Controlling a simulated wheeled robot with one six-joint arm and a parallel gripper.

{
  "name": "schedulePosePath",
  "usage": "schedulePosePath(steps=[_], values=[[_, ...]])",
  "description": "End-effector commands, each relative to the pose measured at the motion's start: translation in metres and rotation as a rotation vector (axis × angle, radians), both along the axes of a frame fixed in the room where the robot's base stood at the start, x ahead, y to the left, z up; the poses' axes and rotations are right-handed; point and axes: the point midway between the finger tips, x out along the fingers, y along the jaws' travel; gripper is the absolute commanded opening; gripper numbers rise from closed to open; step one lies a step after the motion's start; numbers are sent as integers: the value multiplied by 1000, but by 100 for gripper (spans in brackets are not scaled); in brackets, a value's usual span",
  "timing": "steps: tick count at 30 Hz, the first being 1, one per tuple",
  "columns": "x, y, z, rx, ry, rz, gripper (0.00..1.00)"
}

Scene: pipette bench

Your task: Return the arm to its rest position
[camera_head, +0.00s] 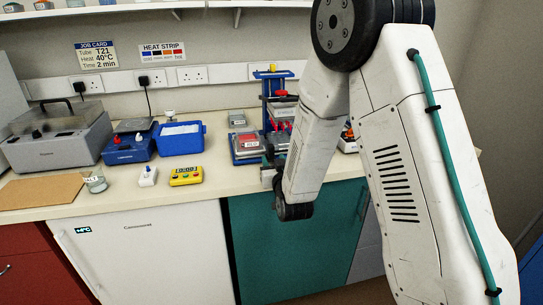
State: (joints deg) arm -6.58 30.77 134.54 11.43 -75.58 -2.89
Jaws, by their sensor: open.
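My arm fills the right half of the head view, bent with its elbow at the top and its forearm hanging down to the wrist in front of the bench edge. My gripper (269,176) shows only in part, left of the forearm at the front edge of the bench. It is open, and I see nothing held in it. Its fingertips are small and partly hidden by the forearm and wrist.
The bench top (216,191) is clear along its front middle. Behind my gripper are a red-topped block (248,142) and a blue stand (270,75). A blue tray (180,146), a yellow timer (186,176) and a grey lidded machine (62,150) stand left.

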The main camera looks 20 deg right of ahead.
Motion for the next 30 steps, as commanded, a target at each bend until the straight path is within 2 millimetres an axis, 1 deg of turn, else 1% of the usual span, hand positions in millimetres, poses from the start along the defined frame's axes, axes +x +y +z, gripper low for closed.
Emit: schedulePosePath(steps=[1, 3, 7, 19, 22, 26, 29, 30], values=[[-8, 1, 0, 0, 0, 0, 42], [-16, 1, 0, 0, 1, 0, 42], [-23, 2, 0, 0, -1, 0, 42], [-24, 2, 0, 0, -1, 0, 42], [-24, 2, 3, 4, 12, 2, 42], [-24, 1, 16, 22, 87, 13, 42], [-32, 1, 32, 44, 199, 31, 42], [-37, 1, 38, 53, 253, 39, 42]])
